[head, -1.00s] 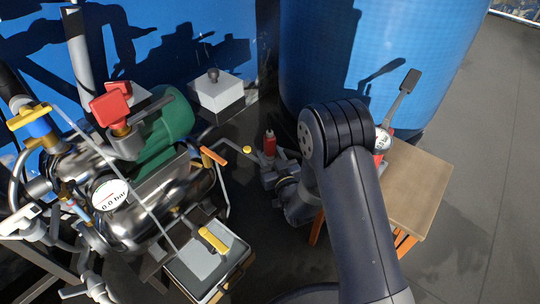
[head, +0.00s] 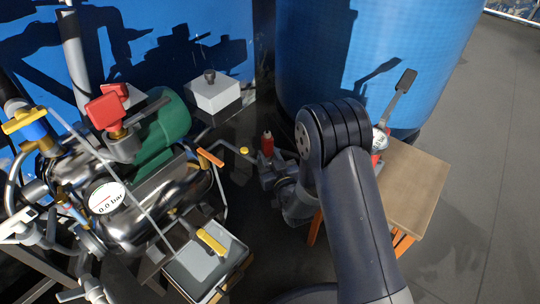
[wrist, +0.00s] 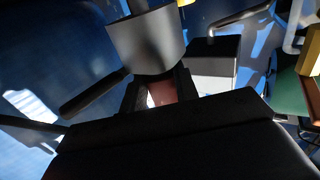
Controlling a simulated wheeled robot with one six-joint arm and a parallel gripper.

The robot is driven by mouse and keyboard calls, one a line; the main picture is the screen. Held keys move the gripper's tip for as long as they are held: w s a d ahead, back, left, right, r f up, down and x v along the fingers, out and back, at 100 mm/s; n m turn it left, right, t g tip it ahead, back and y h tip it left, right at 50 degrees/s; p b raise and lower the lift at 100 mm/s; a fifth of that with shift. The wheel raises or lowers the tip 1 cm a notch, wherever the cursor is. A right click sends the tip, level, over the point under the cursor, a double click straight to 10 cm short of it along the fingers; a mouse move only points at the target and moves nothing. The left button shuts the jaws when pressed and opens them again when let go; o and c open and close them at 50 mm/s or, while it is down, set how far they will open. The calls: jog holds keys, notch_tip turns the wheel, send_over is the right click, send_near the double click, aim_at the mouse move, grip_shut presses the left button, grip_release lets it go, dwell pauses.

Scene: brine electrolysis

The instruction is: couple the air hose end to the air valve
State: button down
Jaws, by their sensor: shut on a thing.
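My gripper (head: 266,163) is low in the middle of the head view, shut on a small red piece with a pale tip (head: 267,143), which looks like the air hose end. It stands roughly upright in the jaws. In the wrist view a reddish piece (wrist: 172,91) shows between the jaws, behind a grey cylinder (wrist: 147,40). A short pipe with an orange lever (head: 210,157) and a yellow-ringed mouth (head: 244,150), probably the air valve, lies just left of the gripper. The red piece and the mouth look apart. No trailing hose can be made out.
A steel vessel with a pressure gauge (head: 107,197) reading 0.0 bar and a green motor (head: 165,130) stand at left. A grey tray (head: 180,280) is at the front. A white box (head: 212,97) and a blue tank (head: 370,60) stand behind; a wooden stool (head: 415,190) is right.

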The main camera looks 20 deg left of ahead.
jog(key=c, duration=1.1)
grip_release()
jog(key=shift+s+a+f, duration=0.1)
jog(key=shift+s+f, duration=0.15)
jog(key=shift+f, duration=0.1)
jog(key=shift+o, duration=0.4)
jog(key=shift+w, duration=0.1)
jog(key=shift+d, duration=0.2)
jog(key=shift+s+d, duration=0.2)
jog(key=shift+s, duration=0.1)
jog(key=p+v, duration=0.2)
jog(key=v, duration=0.7)
jog(key=shift+s+r+p, duration=0.35)
jog(key=shift+s, duration=0.1)
